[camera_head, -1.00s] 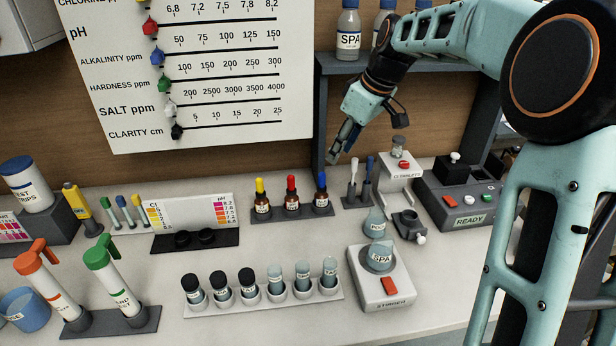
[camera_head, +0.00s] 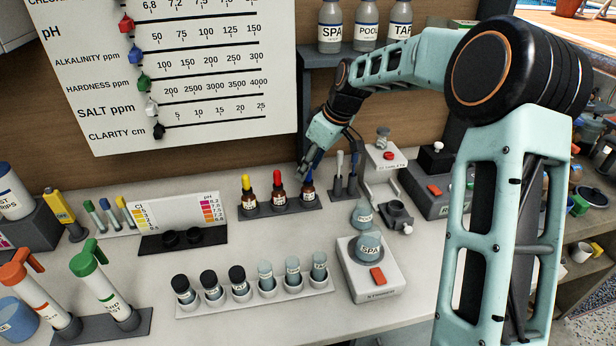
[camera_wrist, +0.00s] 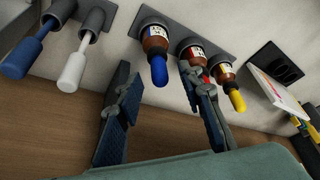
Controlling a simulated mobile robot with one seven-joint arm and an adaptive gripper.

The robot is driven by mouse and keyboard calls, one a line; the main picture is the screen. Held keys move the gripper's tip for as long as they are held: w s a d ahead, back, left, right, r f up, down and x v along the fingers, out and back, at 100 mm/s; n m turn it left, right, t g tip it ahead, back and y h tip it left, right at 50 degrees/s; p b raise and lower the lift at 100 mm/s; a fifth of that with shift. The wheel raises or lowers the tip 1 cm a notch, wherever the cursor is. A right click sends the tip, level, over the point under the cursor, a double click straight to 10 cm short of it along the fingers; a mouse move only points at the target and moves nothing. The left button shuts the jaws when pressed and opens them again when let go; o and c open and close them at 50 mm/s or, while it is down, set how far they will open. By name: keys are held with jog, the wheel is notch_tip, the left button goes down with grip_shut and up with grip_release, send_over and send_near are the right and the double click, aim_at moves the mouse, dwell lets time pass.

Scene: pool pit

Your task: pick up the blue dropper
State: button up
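The blue dropper is a small amber bottle with a blue bulb, upright at the right end of a dark rack. It shows in the head view (camera_head: 308,194) and in the wrist view (camera_wrist: 157,50). My gripper (camera_head: 304,165) is just above it in the head view, close to the blue bulb. In the wrist view my gripper (camera_wrist: 163,95) is open, its two fingers apart, with the blue bulb between them and nothing held. The right finger partly covers the red-bulbed dropper there.
The red-bulbed dropper (camera_head: 278,190) and yellow-bulbed dropper (camera_head: 247,192) share the rack (camera_head: 265,210). A holder (camera_head: 343,195) with blue and white tools stands close on the right. A wall chart (camera_head: 190,70) hangs behind. Sample vials (camera_head: 240,284) and a stirrer (camera_head: 372,285) stand in front.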

jog(key=shift+w+a+f, duration=0.1)
jog(key=shift+a+f, duration=0.1)
jog(key=shift+f, duration=0.35)
jog(key=c, duration=0.7)
jog(key=shift+r, duration=0.15)
